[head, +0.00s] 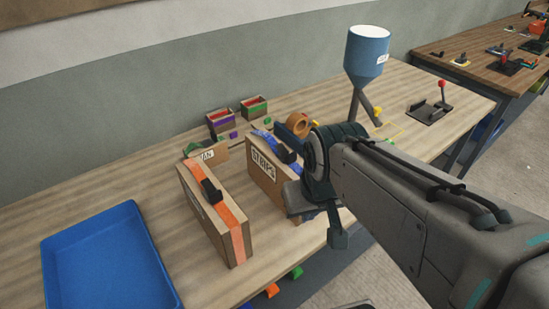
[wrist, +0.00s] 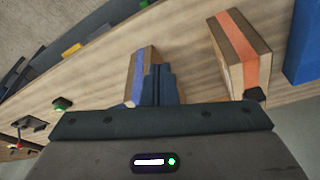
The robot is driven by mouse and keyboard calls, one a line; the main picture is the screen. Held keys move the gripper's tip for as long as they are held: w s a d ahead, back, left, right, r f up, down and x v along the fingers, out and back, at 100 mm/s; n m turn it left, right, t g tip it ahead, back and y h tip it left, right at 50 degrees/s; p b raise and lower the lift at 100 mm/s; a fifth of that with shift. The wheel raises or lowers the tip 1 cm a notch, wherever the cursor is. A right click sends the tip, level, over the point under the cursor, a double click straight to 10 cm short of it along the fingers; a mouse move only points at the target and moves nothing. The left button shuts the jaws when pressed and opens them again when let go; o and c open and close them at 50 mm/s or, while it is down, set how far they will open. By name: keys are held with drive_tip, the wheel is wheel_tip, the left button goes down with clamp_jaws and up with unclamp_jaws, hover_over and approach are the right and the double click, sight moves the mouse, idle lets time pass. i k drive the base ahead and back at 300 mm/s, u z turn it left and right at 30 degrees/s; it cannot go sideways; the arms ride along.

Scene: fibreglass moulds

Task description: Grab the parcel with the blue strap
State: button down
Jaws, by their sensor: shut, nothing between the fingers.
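The parcel with the blue strap (head: 262,180) is a brown box standing upright on the wooden bench, with a white label and a dark handle on top. My arm hides its right part in the head view. In the wrist view its blue-strapped side (wrist: 137,82) shows just left of and behind my fingers. My gripper (head: 284,131) is shut and empty, above the parcel near its handle; it also shows in the wrist view (wrist: 158,70). I cannot tell whether the fingers touch the parcel.
An orange-strapped parcel (head: 196,218) stands to the left, also in the wrist view (wrist: 243,62).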

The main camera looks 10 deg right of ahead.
sight(266, 167)
drive_tip(key=k, duration=1.3)
drive_tip(key=z, duration=0.8)
drive_tip(key=i, duration=1.75)
drive_tip(key=u, duration=0.55)
